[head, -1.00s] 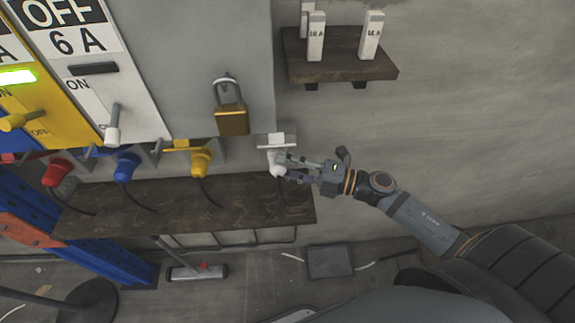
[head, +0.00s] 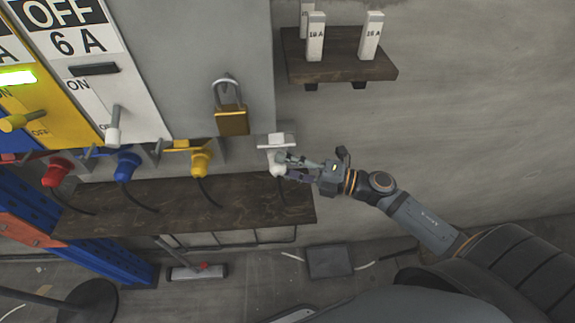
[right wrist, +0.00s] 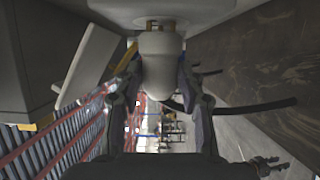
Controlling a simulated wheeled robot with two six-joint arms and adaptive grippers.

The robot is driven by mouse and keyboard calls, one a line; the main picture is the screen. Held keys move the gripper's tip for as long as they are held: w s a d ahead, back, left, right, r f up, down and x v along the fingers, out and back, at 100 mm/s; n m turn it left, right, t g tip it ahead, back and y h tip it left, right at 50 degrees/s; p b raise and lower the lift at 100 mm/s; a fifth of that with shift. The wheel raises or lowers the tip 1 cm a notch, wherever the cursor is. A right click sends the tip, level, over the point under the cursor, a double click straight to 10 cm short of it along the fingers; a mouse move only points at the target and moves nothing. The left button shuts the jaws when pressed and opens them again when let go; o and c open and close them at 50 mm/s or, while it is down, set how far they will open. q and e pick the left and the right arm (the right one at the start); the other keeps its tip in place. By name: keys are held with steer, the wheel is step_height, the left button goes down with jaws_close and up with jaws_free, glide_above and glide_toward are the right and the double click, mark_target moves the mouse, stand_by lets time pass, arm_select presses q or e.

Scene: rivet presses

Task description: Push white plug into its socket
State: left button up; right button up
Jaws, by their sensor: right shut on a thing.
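The white plug (head: 277,166) is just below the white socket (head: 272,140) on the underside of the grey panel. My right gripper (head: 286,167) is shut on the plug from the right side. In the right wrist view the white plug (right wrist: 161,78) stands between the two fingers, with brass-coloured prongs (right wrist: 161,24) showing between it and the pale socket (right wrist: 125,10). A small gap shows there, and the plug looks nearly in line with the socket. A black cable hangs from the plug. My left gripper is not in view.
Red (head: 57,172), blue (head: 127,167) and yellow (head: 202,163) plugs sit in a row to the left. A dark wooden shelf (head: 250,203) lies below. A padlock (head: 232,120) hangs above. A wall shelf (head: 335,68) holds white blocks.

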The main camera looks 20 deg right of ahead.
steer(key=shift+w+d+b, duration=0.15)
steer(key=shift+w+b, duration=0.3)
steer(key=shift+w, duration=0.1)
steer(key=o, duration=1.1)
steer(key=shift+o, duration=0.2)
